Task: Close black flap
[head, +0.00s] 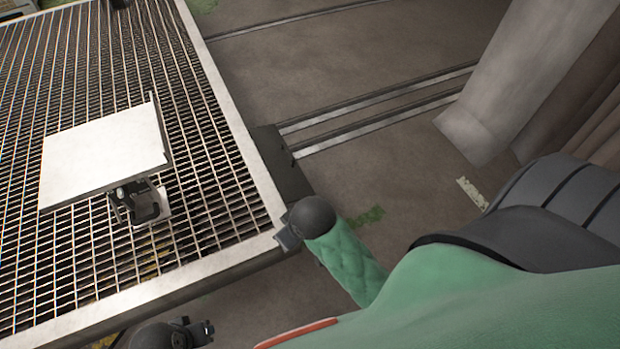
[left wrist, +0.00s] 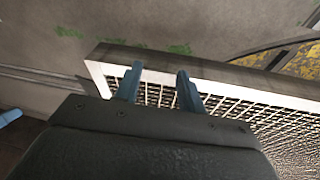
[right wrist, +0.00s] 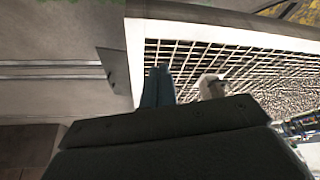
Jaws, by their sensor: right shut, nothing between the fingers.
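The black flap (head: 280,165) is a dark plate at the edge of the grated platform (head: 230,125), where the rails meet it. It also shows left of the platform edge in the right wrist view (right wrist: 113,70). I cannot tell its exact tilt. My right gripper (head: 287,240) is shut and empty near the platform's corner in the head view, apart from the flap. Its fingers show together in the right wrist view. My left gripper (head: 206,332) is at the bottom of the head view. Its fingers (left wrist: 158,85) are spread and empty in the left wrist view.
A pale flat panel (head: 100,155) with a black bracket (head: 140,205) stands on the grating. Rails (head: 380,115) run across the brown floor (head: 340,60) to the flap. Large grey slabs (head: 530,75) are at upper right. The floor between is mostly clear.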

